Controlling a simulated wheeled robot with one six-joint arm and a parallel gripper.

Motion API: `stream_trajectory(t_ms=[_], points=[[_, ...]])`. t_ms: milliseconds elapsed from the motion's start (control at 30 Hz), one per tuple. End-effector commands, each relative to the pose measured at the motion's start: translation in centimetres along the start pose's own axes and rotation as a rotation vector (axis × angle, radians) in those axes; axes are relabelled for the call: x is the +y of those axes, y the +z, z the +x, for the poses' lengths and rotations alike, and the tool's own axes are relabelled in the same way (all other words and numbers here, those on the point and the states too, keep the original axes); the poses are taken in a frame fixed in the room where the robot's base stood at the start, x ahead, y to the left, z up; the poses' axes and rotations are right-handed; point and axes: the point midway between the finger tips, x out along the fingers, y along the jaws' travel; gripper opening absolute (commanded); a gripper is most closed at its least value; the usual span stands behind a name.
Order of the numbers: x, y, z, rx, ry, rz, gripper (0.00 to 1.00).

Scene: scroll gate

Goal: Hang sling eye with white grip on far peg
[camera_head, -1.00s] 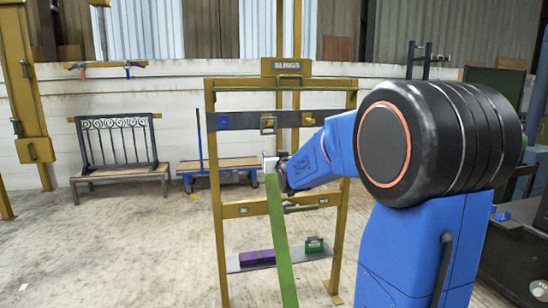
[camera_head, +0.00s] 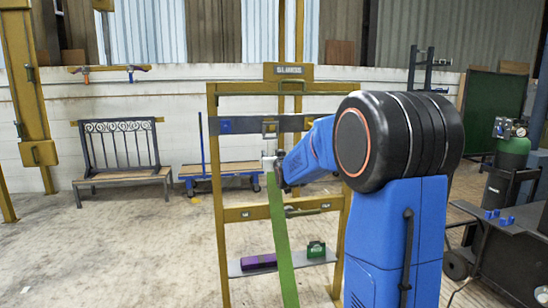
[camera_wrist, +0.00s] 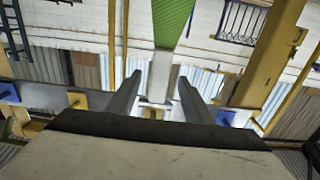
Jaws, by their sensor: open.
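The green sling (camera_head: 281,235) runs as a long strap from my gripper down to the bottom edge of the head view. Its white grip (camera_head: 268,163) is at the upper end, beside my gripper (camera_head: 279,172). In the wrist view the green strap (camera_wrist: 172,22) enters at the top, and the white grip (camera_wrist: 160,75) shows between my two spread fingers (camera_wrist: 158,90). My gripper is open; contact with the grip cannot be made out. The grey crossbar (camera_head: 246,125) of the sling rack carries a blue plate and a yellow square fitting (camera_head: 270,127). My arm hides its right part.
The yellow rack frame (camera_head: 217,205) stands ahead, with a lower shelf holding a purple bundle (camera_head: 258,262) and a green item (camera_head: 316,249). A bench (camera_head: 121,160) and a low cart (camera_head: 220,169) stand by the back wall. The floor at left is clear.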

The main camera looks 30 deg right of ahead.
Motion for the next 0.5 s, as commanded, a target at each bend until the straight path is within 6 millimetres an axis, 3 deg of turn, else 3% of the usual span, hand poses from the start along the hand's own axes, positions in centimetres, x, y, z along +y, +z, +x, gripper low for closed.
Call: stream_trajectory(t_ms=[500], points=[[0.0,0.0,3.2,0.000,0.000,0.000,0.47]])
